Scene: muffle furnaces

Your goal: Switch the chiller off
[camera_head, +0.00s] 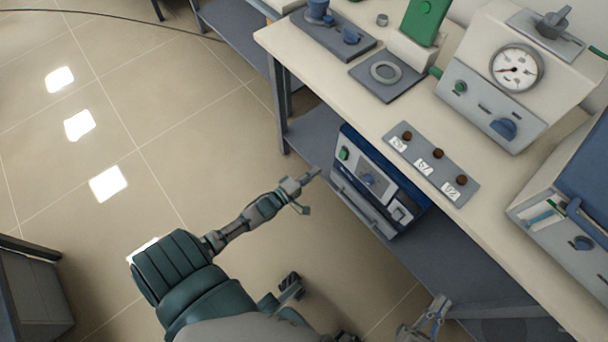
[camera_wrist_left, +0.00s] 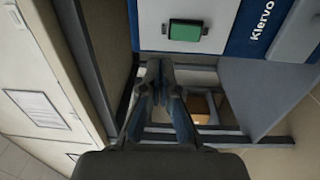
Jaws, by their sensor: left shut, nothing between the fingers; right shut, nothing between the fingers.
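The chiller looks to be the blue and white box (camera_head: 378,185) on the lower shelf under the bench. A green switch (camera_head: 344,153) sits at the upper left of its front panel. In the left wrist view the green switch (camera_wrist_left: 186,30) is close, on a white panel beside a blue strip marked "Klervo". My left gripper (camera_head: 309,188) is shut and empty, in front of the box and short of the switch. Its fingertips (camera_wrist_left: 162,72) lie just below the switch in the wrist view; contact cannot be seen. My right gripper (camera_head: 438,308) is shut and empty near the bottom edge.
The bench top (camera_head: 330,55) overhangs the box. It carries a panel with three brown knobs (camera_head: 432,162), a gauge unit (camera_head: 510,80) and another blue-lidded unit (camera_head: 570,205). A bench leg (camera_head: 278,105) stands left of the box. The floor (camera_head: 110,110) at left is clear.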

